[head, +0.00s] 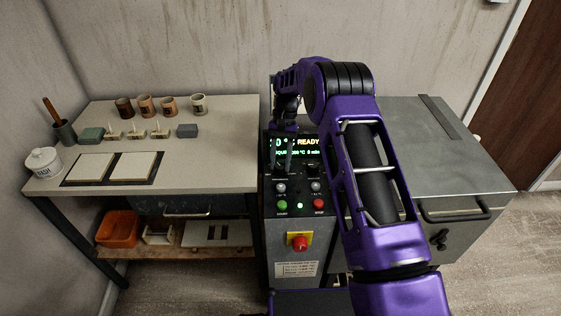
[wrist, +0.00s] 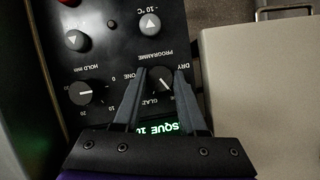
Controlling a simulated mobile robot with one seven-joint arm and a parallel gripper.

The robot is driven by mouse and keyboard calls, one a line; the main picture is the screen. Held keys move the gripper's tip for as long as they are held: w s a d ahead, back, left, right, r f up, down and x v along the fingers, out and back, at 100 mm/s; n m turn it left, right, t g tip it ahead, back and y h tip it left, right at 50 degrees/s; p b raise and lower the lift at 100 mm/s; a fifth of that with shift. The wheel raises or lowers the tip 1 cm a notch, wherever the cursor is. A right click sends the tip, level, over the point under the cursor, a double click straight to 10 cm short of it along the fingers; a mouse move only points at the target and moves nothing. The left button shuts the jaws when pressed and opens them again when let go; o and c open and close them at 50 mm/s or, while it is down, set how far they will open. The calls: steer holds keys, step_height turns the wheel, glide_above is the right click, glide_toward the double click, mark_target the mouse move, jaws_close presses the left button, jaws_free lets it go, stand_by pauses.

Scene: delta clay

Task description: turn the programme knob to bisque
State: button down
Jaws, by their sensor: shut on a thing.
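The programme knob (wrist: 157,76) is a dark round knob on the black control panel in the wrist view. My gripper (wrist: 154,73) is shut on it, with one finger on each side. A pale pointer mark shows on its face, slanting towards the lower right. The labels PROGRAMME, DRY, GLAZ and ONE show around it; the fingers hide other lettering. The lit green display (wrist: 164,131) shows part of a word, "SQUE". In the head view, my gripper (head: 285,160) covers the knob area, below the display (head: 308,142) reading READY.
A hold knob (wrist: 81,92) sits left of the programme knob in the wrist view. In the head view, a red stop knob (head: 299,242) is low on the panel. A grey kiln (head: 432,150) stands right, a worktable (head: 220,150) left.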

steer(key=shift+c, duration=2.3)
jaws_free()
steer(key=v, duration=1.2)
steer(key=shift+p, duration=0.45)
